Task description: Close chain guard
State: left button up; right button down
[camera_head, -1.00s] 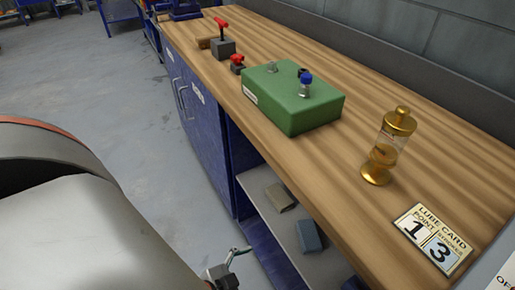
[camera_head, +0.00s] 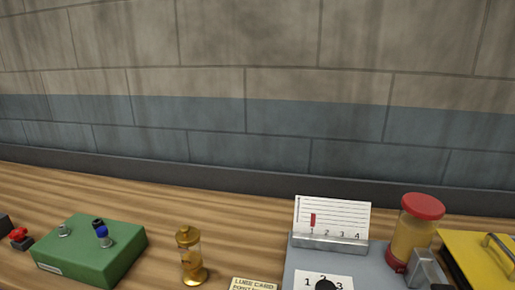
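A yellow panel (camera_head: 478,262) with a metal bar handle (camera_head: 497,248) lies at the right edge of the head view, cut off by the frame. It looks like the chain guard, but its hinge and most of its body are out of view. A dark edge shows along its left side. I cannot tell whether it is open or closed. Neither of my grippers is in view.
A grey unit (camera_head: 375,258) beside the yellow panel carries a numbered card (camera_head: 331,217) and a red-capped jar (camera_head: 416,232). A brass oiler (camera_head: 190,257), a lube card (camera_head: 254,284) and a green box (camera_head: 90,250) stand leftward on the wooden bench (camera_head: 150,212). A block wall (camera_head: 250,80) rises behind.

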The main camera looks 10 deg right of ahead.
aim_at(487, 260)
jog(key=z, duration=1.85)
jog(key=i+l, duration=0.1)
jog(key=l, duration=0.2)
